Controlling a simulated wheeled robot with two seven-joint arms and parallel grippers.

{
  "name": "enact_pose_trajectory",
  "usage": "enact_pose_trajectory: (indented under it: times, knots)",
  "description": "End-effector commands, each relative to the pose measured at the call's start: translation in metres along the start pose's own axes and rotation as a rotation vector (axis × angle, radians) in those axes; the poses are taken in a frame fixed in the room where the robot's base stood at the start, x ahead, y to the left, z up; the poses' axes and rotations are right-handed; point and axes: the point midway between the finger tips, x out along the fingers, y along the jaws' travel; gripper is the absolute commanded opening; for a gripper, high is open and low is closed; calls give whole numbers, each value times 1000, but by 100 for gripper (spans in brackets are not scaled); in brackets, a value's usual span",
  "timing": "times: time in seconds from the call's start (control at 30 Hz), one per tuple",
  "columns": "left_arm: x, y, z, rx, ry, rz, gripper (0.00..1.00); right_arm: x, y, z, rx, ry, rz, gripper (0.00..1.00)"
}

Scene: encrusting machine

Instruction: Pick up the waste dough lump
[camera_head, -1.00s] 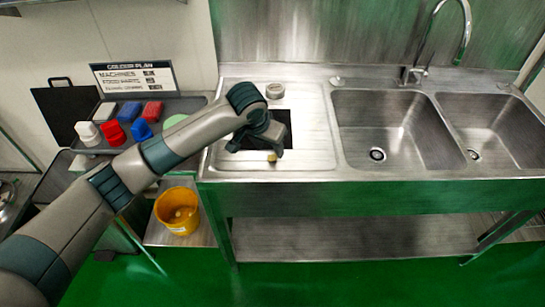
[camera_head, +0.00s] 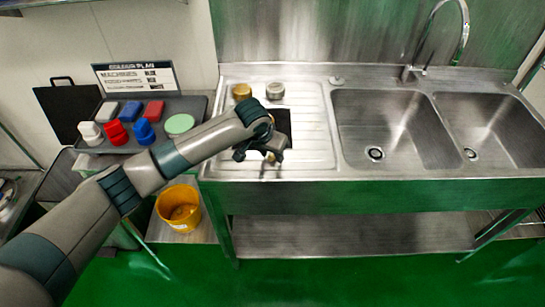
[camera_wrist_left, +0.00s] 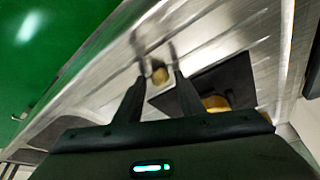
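The waste dough lump (camera_head: 270,157) is a small yellowish piece near the front of the steel drainboard, left of the sinks. My left gripper (camera_head: 264,152) is over it and partly hides it in the head view. In the left wrist view the lump (camera_wrist_left: 160,76) shows between the two spread fingers (camera_wrist_left: 156,48), with a gap on each side. The left gripper is open. Whether the fingertips are level with the lump or above it, I cannot tell. My right gripper is not in view.
A brass-coloured cup (camera_head: 242,91) and a steel cup (camera_head: 275,90) stand at the back. A dark tray (camera_head: 186,104) with coloured pieces is at left. A yellow bucket (camera_head: 178,209) stands below. The sinks (camera_head: 390,120) are empty.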

Motion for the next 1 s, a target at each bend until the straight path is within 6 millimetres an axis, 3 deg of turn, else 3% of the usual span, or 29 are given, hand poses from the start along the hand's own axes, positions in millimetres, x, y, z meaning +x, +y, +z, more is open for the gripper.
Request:
enact_pose_trajectory:
  times: [0.03, 0.13, 0.67, 1.0]
  knots:
    - [0, 0, 0, 0, 0, 0, 23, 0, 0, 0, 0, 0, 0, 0]
    - [0, 0, 0, 0, 0, 0, 1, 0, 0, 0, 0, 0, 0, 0]
    - [-5, 0, -2, 0, 1, 0, 0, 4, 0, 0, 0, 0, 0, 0]
    - [-42, 6, -12, 3, 1, 3, 0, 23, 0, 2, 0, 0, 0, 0]
